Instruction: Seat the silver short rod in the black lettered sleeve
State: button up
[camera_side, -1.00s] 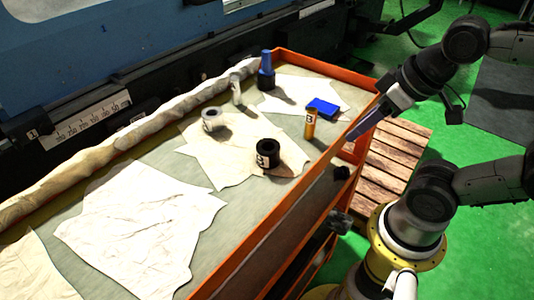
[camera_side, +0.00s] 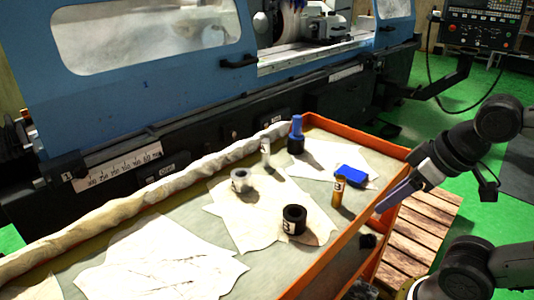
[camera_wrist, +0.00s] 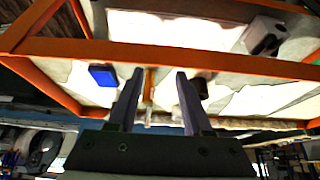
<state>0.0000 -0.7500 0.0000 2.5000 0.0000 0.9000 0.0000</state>
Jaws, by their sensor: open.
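The silver short rod (camera_side: 265,153) stands upright near the back of the bench top in the side view. The black lettered sleeve (camera_side: 294,219) stands nearer the front on a pale sheet, its dark round opening facing up. My gripper (camera_side: 380,208) is beyond the bench's right rim, well apart from both. Its two fingers are spread and empty in the wrist view (camera_wrist: 160,73). There a dark shape, likely the black sleeve (camera_wrist: 201,88), shows partly behind the right finger. I cannot clearly make out the silver rod in the wrist view.
A gold lettered rod (camera_side: 338,192) and a blue block (camera_side: 352,176) stand near the right rim. A grey sleeve (camera_side: 241,181) and a blue rod in a dark base (camera_side: 296,136) are further back. The orange rim (camera_side: 352,236) borders the bench.

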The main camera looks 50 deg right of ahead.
jog(key=shift+o, duration=1.1)
